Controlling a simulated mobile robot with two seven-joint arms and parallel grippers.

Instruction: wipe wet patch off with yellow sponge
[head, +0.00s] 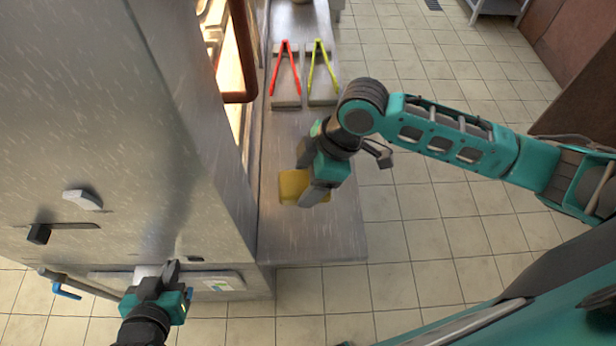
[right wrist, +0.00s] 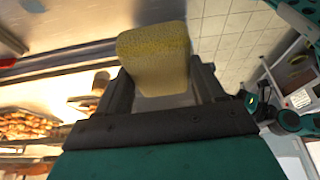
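The yellow sponge (head: 292,186) is between the fingers of my right gripper (head: 308,190), low over the front part of the steel counter (head: 330,238). The right wrist view shows the sponge (right wrist: 155,55) touching both fingers of the right gripper (right wrist: 165,85), which is shut on it. I cannot tell whether the sponge touches the counter. I cannot make out a distinct wet patch; the arm and sponge hide part of the steel. My left gripper (head: 158,272) is low in front of the steel cabinet, away from the sponge; its finger gap is unclear.
Red tongs (head: 284,68) and yellow-green tongs (head: 321,66) lie on grey trays farther back on the counter. A tall steel cabinet (head: 110,130) with a dark red handle (head: 246,60) borders the counter's left side. Tiled floor (head: 420,230) lies open to the right.

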